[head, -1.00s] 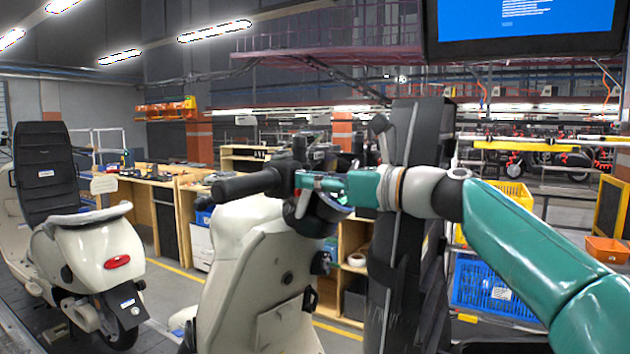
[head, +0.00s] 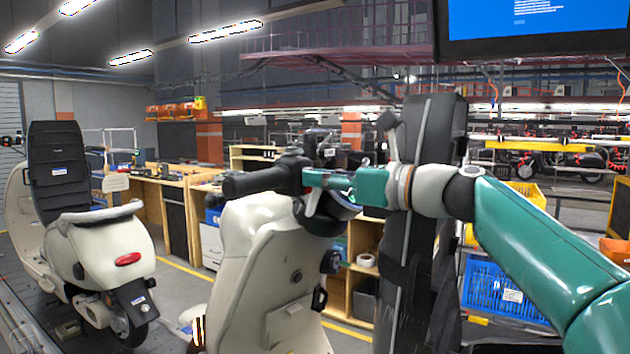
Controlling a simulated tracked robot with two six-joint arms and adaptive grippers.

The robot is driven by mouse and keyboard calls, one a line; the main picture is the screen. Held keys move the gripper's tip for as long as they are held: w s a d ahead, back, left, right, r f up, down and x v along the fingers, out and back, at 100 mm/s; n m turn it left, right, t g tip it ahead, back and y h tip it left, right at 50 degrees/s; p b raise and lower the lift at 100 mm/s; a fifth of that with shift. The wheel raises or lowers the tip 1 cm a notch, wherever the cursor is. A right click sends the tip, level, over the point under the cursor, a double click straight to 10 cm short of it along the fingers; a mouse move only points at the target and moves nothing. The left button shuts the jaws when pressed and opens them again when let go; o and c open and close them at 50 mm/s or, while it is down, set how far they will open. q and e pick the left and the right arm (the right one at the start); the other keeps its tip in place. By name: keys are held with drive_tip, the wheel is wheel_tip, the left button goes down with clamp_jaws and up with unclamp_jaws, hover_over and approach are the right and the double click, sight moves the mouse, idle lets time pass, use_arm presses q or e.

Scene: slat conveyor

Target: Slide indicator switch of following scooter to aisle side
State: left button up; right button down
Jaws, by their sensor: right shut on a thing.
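A cream scooter (head: 262,275) stands close in front of me, its legshield and handlebar facing me. Its black handlebar grip (head: 255,183) points left. The switch housing (head: 296,165) sits inboard of the grip. My right gripper (head: 312,180), on a teal arm from the right, reaches the housing and is shut at it. The indicator switch itself is too small and covered by the fingers to make out. My left gripper is not in view.
Another cream scooter (head: 105,255) with a red tail light stands ahead at the left. A tall black padded column (head: 425,200) rises behind my right wrist. Wooden workbenches (head: 165,195), a blue crate (head: 500,288) and a yellow crate (head: 520,200) stand beyond. A screen (head: 535,22) hangs above.

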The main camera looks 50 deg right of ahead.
drive_tip(key=shift+a, duration=0.1)
drive_tip(key=c, duration=1.1)
unclamp_jaws()
drive_tip(key=shift+a, duration=0.15)
drive_tip(key=shift+s, duration=0.1)
drive_tip(key=shift+s+d, duration=0.4)
drive_tip(key=shift+s, duration=1.55)
drive_tip(key=shift+s+d, duration=0.4)
drive_tip(key=shift+s, duration=1.5)
drive_tip(key=shift+s+d, duration=0.4)
drive_tip(key=shift+s, duration=1.55)
drive_tip(key=shift+f, duration=0.1)
